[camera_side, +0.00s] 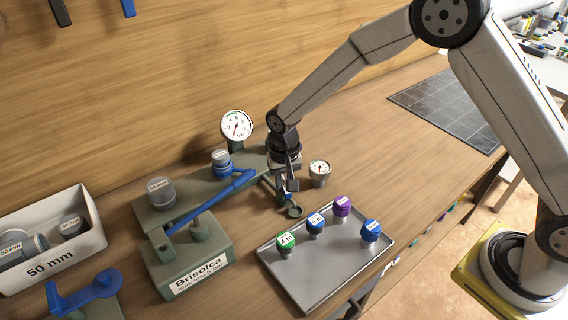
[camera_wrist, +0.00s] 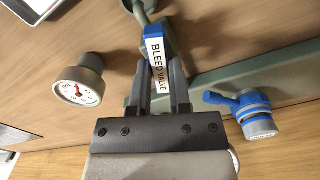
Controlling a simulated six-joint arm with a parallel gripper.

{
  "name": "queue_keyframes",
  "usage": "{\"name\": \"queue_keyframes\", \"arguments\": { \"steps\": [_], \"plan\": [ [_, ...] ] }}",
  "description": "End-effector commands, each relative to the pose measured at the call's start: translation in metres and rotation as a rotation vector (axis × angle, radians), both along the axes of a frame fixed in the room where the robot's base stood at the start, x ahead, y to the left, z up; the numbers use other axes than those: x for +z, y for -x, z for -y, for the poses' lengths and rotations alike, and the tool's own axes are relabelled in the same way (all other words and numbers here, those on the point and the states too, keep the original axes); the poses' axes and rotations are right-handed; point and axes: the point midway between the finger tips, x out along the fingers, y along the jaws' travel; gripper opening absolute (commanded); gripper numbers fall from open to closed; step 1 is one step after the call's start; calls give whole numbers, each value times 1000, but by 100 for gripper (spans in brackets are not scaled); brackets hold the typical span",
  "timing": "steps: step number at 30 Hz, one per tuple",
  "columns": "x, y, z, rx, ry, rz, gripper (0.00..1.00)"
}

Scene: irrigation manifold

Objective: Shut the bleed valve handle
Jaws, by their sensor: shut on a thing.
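The bleed valve handle (camera_wrist: 156,50) is a blue bar with a white "BLEED VALVE" label, seen in the wrist view between my fingers. My gripper (camera_wrist: 158,66) is shut on it, with one dark finger along each side. The handle reaches toward a grey-green pipe fitting (camera_wrist: 143,8) at the top of that view. In the side view, my gripper (camera_side: 288,187) points down at the right end of the green manifold (camera_side: 200,188). There the fingers hide most of the handle, and the round green outlet (camera_side: 294,212) shows just below.
A small gauge (camera_side: 319,172) stands close to the right of my gripper, and a larger gauge (camera_side: 237,125) stands behind. A long blue lever (camera_side: 208,202) slants across the manifold. A metal tray (camera_side: 325,282) with several coloured caps lies in front. The bench at right is mostly clear.

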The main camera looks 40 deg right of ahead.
Motion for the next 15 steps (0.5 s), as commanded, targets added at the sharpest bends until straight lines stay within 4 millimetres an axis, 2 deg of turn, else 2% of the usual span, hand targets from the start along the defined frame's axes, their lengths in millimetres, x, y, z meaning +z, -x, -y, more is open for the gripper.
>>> {"name": "queue_keyframes", "arguments": {
  "steps": [15],
  "plan": [
    [0,1,0,-421,0,-2,0]
  ]
}}
